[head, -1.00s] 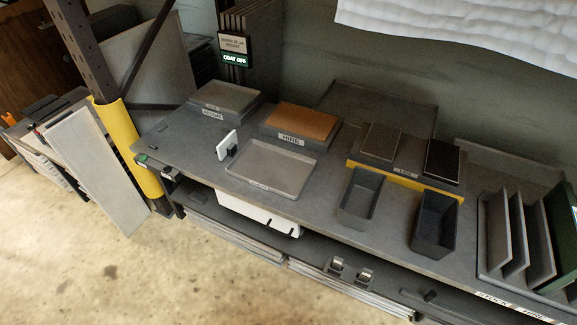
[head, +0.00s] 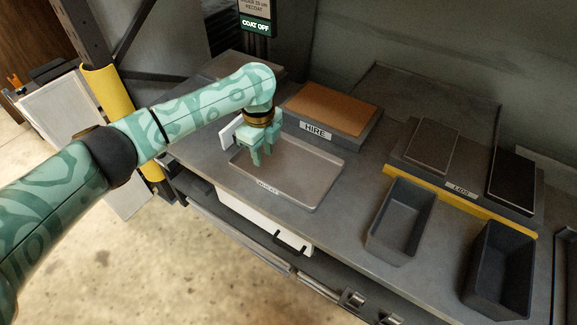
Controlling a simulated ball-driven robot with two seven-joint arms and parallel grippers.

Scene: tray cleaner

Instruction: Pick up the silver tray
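The silver tray (head: 305,178) is a shallow, rimmed metal tray lying flat on the grey workbench, with a small label on its front edge. My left gripper (head: 265,157) is over the left part of the tray, fingers pointing down. A gap shows between its fingers, and nothing is seen between them. I cannot tell whether the fingertips touch the tray. The gripper hides part of the tray's left and back side. My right gripper is not in view.
A white upright plate (head: 231,131) stands close at the tray's left. Behind is the HIRE stand with a brown top (head: 332,110). Dark open bins (head: 402,215) (head: 500,270) stand to the right, before the yellow-edged LIDS stand (head: 460,187). A yellow post guard (head: 112,112) is at left.

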